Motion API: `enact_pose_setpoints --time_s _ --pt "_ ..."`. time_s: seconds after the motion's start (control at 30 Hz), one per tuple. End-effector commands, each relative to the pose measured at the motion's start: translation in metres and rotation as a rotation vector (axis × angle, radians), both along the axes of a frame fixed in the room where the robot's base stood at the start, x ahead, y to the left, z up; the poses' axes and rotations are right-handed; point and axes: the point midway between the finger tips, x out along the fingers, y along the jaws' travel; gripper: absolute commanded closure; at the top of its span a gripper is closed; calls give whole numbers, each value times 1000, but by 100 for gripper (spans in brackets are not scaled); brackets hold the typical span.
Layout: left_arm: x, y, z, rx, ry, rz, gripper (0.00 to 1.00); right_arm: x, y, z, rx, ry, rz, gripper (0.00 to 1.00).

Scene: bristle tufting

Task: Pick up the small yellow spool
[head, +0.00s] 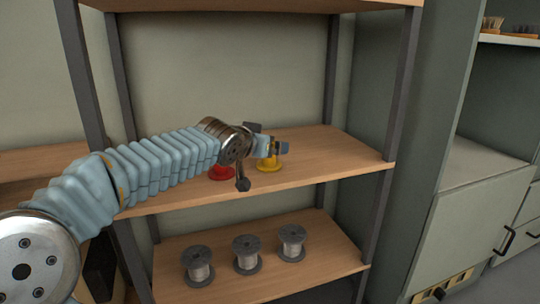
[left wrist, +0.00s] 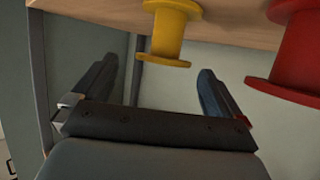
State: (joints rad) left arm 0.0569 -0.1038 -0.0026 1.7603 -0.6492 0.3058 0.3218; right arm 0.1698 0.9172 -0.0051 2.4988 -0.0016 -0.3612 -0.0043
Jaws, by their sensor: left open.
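The small yellow spool (head: 268,165) stands on the middle shelf in the head view, partly hidden behind my left gripper (head: 278,148). In the left wrist view, where the scene appears upside down, the yellow spool (left wrist: 170,32) shows at the top, in line with the gap between the fingers. My left gripper (left wrist: 156,82) is open and empty, its two fingers spread apart. My right gripper is in neither view.
A red spool (head: 221,173) stands left of the yellow one, close to my arm; the wrist view also shows it (left wrist: 300,50). Several grey wire spools (head: 246,254) stand on the lower shelf (head: 330,262). Dark uprights (head: 400,90) frame the rack. The middle shelf's right side (head: 340,160) is clear.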

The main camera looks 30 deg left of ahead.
Motion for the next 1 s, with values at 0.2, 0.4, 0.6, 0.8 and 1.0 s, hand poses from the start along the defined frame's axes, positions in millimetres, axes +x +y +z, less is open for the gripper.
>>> enact_pose_setpoints --time_s 0.2,0.4,0.6,0.8,1.0 --pt "19 3 -8 0 1 1 0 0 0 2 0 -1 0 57" --pt "47 11 -19 0 4 1 0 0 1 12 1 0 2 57" --pt "64 13 -26 0 0 0 0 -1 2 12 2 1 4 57" --pt "64 13 -26 0 0 0 2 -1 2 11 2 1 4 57" --pt "63 12 -26 0 0 0 32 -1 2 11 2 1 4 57"
